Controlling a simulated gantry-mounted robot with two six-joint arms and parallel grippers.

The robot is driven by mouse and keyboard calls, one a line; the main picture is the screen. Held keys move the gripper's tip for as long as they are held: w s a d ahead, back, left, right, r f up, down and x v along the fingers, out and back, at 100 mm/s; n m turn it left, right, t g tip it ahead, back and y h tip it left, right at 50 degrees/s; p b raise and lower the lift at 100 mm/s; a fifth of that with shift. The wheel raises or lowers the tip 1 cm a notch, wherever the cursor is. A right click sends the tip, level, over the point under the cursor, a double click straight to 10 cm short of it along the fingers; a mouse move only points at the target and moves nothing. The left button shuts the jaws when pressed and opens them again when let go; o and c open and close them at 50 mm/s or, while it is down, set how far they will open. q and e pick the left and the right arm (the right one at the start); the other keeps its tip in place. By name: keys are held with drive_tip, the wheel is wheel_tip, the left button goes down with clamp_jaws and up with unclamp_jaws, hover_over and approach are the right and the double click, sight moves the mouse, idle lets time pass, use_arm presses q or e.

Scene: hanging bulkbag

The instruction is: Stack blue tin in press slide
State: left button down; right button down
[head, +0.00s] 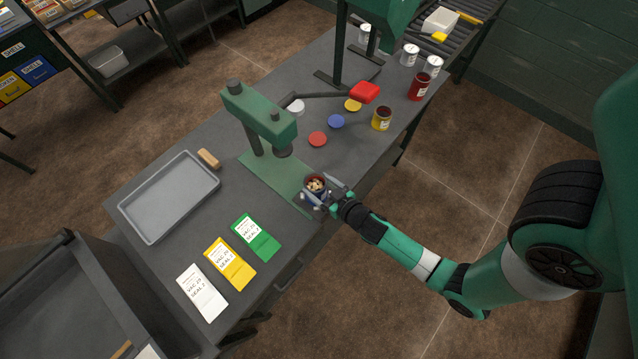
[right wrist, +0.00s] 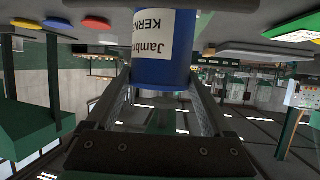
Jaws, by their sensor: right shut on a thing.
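The blue tin (right wrist: 165,60) has a white label and fills the top middle of the right wrist view. In the head view its open top (head: 316,183) shows pale pieces inside. My right gripper (head: 322,191) is shut on the tin, with a finger on either side. The tin is at the front end of the green press base (head: 270,174), forward of the press head (head: 262,117). The press slide is mostly hidden by the tin and gripper around there. I cannot tell whether the tin touches it. My left gripper is out of view.
The press lever ends in a red knob (head: 364,92). Coloured lids, including a blue lid (head: 336,121), lie behind the press. A yellow tin (head: 382,121) and a red tin (head: 419,87) stand toward the back right. A grey tray (head: 150,228) and label cards (head: 230,262) lie left.

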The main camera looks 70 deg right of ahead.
drive_tip(key=shift+f, duration=0.25)
unclamp_jaws()
drive_tip(key=shift+r, duration=0.1)
drive_tip(key=shift+r+p, duration=0.35)
drive_tip(key=b+v, duration=0.4)
drive_tip(key=v, duration=0.8)
